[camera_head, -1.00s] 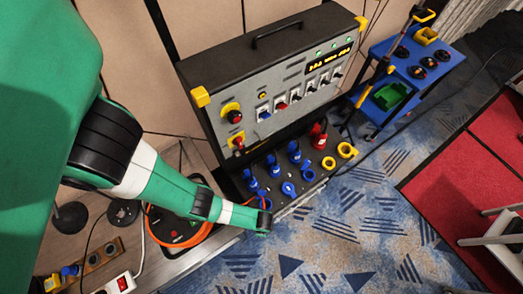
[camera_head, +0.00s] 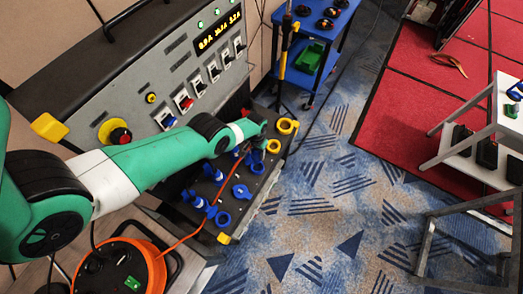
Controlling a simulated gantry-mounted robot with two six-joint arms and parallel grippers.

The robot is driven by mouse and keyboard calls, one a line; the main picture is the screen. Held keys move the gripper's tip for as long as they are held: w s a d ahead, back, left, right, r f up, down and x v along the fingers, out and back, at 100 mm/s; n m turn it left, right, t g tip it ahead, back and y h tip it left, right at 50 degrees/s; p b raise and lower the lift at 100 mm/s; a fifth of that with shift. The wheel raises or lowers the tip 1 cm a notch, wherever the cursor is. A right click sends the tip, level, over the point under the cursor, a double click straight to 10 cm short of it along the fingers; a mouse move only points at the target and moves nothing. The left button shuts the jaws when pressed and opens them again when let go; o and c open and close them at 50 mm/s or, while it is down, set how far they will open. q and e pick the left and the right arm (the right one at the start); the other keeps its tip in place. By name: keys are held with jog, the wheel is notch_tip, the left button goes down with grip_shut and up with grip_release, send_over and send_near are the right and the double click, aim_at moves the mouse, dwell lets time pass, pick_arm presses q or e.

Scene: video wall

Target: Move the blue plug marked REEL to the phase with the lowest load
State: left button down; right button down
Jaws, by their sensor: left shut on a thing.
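My left gripper (camera_head: 258,137) reaches over the far right end of the black socket strip, close to the yellow-lidded sockets (camera_head: 273,146). It is shut on the end of the orange cable (camera_head: 208,216), which runs back to the orange cable reel (camera_head: 157,272). The blue plug at that end is mostly hidden by the gripper, and its REEL mark cannot be read. I cannot tell whether the plug touches a socket. The lit display (camera_head: 218,31) on the grey distribution box shows three amp readings; the first looks like 0.9A. My right gripper is not in view.
Other blue plugs (camera_head: 195,201) stand in the strip at the left. An open blue-lidded socket (camera_head: 241,191) lies in the middle and another (camera_head: 223,219) at the near end. A blue cart (camera_head: 318,48) stands behind, and a white table (camera_head: 480,140) at the right.

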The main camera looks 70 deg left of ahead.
pick_arm(q)
jog(key=shift+s+f, duration=0.1)
jog(key=shift+f+b, duration=0.2)
jog(key=shift+b, duration=0.1)
notch_tip(320, 180, down, 6)
jog(key=b, duration=0.5)
jog(key=shift+r+b, duration=0.2)
jog(key=shift+b, duration=0.1)
jog(key=shift+d+f+b, duration=0.1)
jog(key=shift+f+b, duration=1.6)
dwell(1.1)
jog(key=shift+c, duration=2.4)
grip_release()
jog(key=shift+o, duration=1.4)
jog(key=shift+d, duration=0.1)
jog(key=shift+o, duration=1)
